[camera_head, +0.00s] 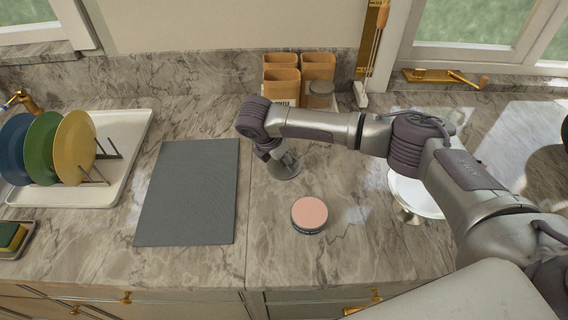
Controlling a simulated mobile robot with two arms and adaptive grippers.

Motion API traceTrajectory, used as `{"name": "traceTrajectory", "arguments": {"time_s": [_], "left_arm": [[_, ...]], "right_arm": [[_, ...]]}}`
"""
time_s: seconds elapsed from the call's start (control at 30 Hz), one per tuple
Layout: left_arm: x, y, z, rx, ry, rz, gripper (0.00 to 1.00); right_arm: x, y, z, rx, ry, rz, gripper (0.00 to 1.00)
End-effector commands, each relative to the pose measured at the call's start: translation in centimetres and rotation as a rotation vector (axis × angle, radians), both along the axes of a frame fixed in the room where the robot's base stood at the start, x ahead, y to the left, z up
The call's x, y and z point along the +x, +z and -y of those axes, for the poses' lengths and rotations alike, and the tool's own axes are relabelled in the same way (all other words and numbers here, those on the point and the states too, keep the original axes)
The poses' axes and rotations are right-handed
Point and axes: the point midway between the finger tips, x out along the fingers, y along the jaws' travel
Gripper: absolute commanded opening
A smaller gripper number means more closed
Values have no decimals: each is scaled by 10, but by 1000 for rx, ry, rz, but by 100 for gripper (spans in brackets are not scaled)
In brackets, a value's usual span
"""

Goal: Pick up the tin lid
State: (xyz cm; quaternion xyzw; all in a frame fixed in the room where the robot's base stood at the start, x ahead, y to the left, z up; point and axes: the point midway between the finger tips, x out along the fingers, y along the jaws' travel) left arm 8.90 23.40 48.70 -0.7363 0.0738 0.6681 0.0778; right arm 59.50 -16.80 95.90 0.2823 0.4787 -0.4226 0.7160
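A round dark tin (309,214) with a flat pink top stands on the marble counter, right of the grey mat. Just behind it and slightly left, a grey round disc (287,172) that looks like the tin lid is at or just above the counter. My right gripper (279,160) points down at this disc and partly covers it. The fingertips are small and partly hidden, so I cannot tell whether they are shut on the disc. My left gripper is not in view.
A dark grey mat (188,195) lies left of the tin. Farther left, a white tray (118,150) holds a rack of coloured plates (74,148). Brown canisters (281,84) and a small jar (320,95) stand at the back. A white dish (412,190) is partly under my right arm.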

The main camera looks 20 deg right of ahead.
Motion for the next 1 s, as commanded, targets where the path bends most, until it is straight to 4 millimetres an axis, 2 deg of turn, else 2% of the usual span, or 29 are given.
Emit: {"name": "traceTrajectory", "arguments": {"time_s": [0.13,0.43,0.77,1.0], "left_arm": [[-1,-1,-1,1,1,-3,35],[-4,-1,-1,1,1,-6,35],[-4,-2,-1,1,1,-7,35],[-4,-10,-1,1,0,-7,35]], "right_arm": [[0,0,0,0,1,0,51],[0,0,0,0,1,0,1],[0,2,-1,0,0,1,0],[1,23,0,1,1,4,0]]}}
